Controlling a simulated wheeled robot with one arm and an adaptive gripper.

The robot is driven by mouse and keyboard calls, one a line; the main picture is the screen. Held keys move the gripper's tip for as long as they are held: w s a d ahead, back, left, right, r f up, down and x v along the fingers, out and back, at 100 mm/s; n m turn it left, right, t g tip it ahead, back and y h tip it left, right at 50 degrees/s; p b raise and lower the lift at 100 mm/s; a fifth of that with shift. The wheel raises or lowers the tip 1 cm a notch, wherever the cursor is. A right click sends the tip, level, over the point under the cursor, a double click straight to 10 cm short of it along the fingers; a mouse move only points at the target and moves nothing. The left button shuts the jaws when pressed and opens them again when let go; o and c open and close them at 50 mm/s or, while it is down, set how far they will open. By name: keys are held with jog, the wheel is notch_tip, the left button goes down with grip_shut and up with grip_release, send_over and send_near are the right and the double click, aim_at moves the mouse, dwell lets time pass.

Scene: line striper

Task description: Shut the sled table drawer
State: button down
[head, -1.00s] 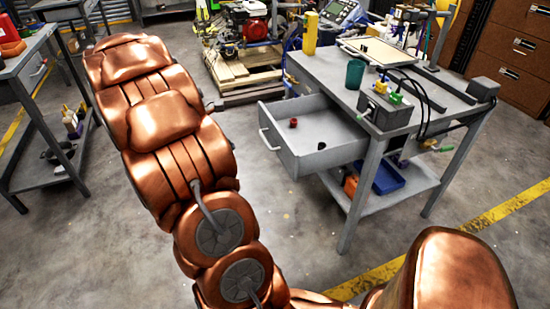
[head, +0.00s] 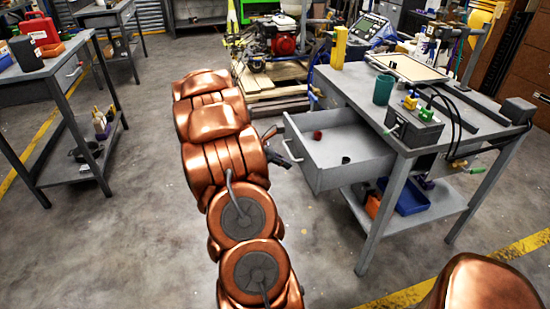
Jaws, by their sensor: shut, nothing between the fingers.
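The sled table (head: 345,95) is a grey metal table at the right. Its grey drawer (head: 350,180) is pulled out to the left, with a light bar handle (head: 297,140) on its front. A small red piece (head: 317,135) and a small black piece (head: 346,160) lie in the drawer. My gripper (head: 288,152) shows as a dark shape just left of the drawer front, close to the handle. It is shut and empty. My copper arm hides part of it, and I cannot tell whether it touches the drawer.
On the table top stand a green cup (head: 383,90), a grey box with cables (head: 413,127) and a yellow post (head: 339,48). A blue bin (head: 405,196) sits on the lower shelf. Another table (head: 50,68) stands at the left. The floor between the tables is open.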

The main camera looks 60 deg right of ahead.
aim_at(305, 166)
jog(key=shift+s+d+f, duration=0.15)
jog(key=shift+s+d, duration=0.65)
jog(key=shift+s, duration=0.05)
jog(key=shift+s+d+f, duration=0.15)
jog(key=shift+s+d, duration=0.6)
jog(key=shift+s, duration=0.1)
